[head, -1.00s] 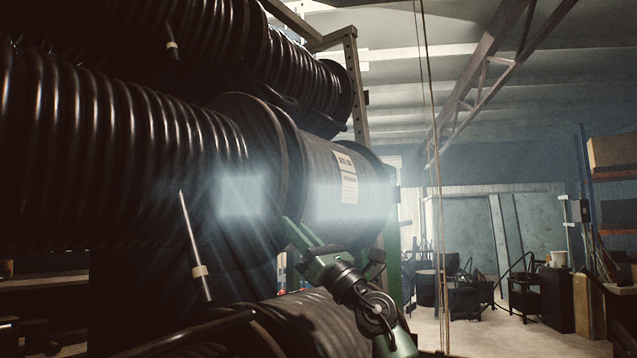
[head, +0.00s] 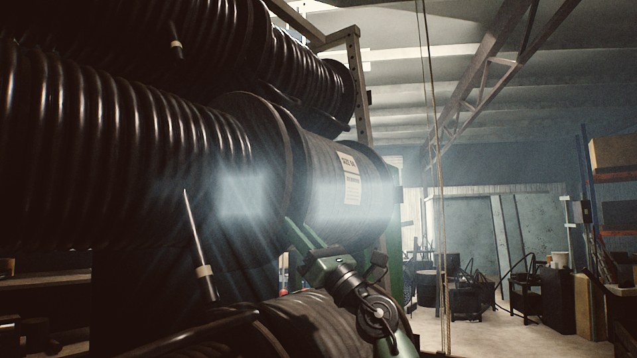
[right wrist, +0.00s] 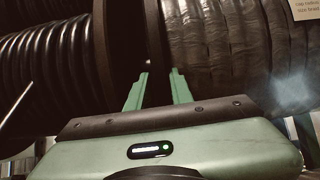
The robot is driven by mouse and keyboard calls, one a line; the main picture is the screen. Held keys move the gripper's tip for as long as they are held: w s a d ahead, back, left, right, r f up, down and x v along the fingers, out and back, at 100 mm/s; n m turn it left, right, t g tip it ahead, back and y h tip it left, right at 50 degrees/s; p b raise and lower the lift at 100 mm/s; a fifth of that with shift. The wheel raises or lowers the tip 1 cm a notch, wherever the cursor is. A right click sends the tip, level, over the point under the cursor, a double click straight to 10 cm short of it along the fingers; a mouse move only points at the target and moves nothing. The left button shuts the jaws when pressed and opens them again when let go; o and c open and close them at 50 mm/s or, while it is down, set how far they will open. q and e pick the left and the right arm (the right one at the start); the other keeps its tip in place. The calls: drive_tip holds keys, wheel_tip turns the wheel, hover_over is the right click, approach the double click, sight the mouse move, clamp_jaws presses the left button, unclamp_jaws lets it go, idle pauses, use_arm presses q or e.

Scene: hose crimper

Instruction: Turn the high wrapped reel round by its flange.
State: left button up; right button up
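The wrapped reel (head: 325,180), black film with a white label, lies high on the rack with its axis sideways. Its round flange (head: 270,150) stands at its left end, beside a reel of ribbed black hose (head: 120,160). My right gripper (head: 290,235), green, reaches up from below to the lower rim of the flange. In the right wrist view the two green fingers (right wrist: 160,75) stand on either side of the flange's dark edge (right wrist: 154,35), with little gap showing. The wrapped film (right wrist: 215,45) is right of them. My left gripper is not in view.
More black hose reels sit above (head: 305,80) and below (head: 310,320). A thin cord (head: 437,150) hangs right of the rack. Open floor and workshop furniture lie farther right.

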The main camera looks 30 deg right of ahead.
drive_tip(key=shift+w+a+f, duration=0.25)
drive_tip(key=shift+w+f, duration=0.05)
drive_tip(key=shift+f, duration=0.3)
drive_tip(key=shift+w+d+f, duration=0.1)
drive_tip(key=shift+w+f, duration=0.4)
drive_tip(key=shift+f, duration=0.3)
drive_tip(key=s+d+f+b, duration=0.2)
drive_tip(key=s+f, duration=0.1)
drive_tip(key=s, duration=0.2)
drive_tip(key=shift+s+d, duration=0.2)
drive_tip(key=shift+s, duration=0.2)
